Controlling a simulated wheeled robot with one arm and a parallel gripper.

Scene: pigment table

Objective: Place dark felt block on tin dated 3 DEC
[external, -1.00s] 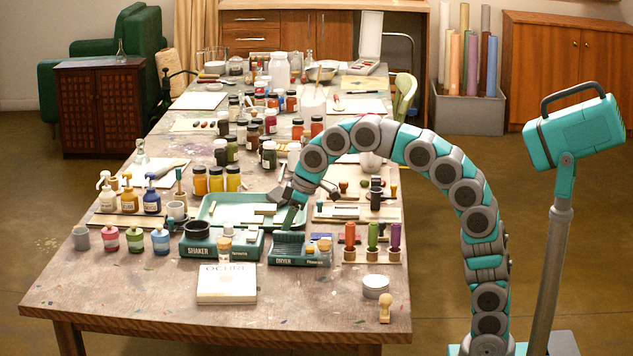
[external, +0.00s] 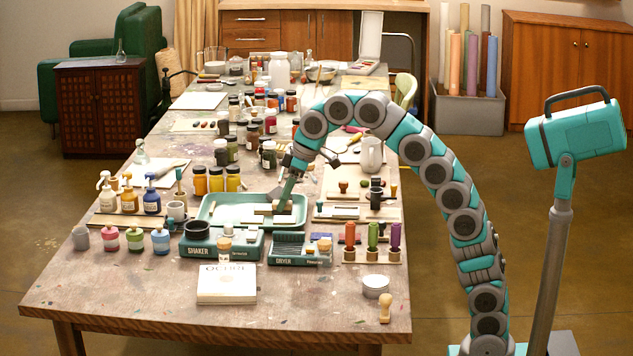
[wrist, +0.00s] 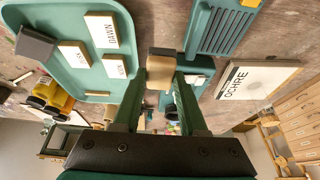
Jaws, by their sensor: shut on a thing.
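My gripper (external: 284,203) is over the right part of the green tray (external: 212,207). In the wrist view its two fingers (wrist: 160,80) are shut on a small tan block with a brown top (wrist: 160,72); I cannot tell whether felt covers any of it. A dark grey block (wrist: 35,42) lies near a corner of the tray in the wrist view, apart from the fingers. Pale labelled blocks lie beside it, one reading DAWN (wrist: 102,30). A round pale tin (external: 375,287) stands at the table's front right; its date is not readable.
The shaker (external: 205,246) and the dryer (external: 292,257) stand in front of the tray. The OCHRE book (external: 227,284) lies nearer the front. Stamps with coloured handles (external: 373,237) stand right of the dryer. Table around the tin is mostly clear, apart from a wooden stamp (external: 385,308).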

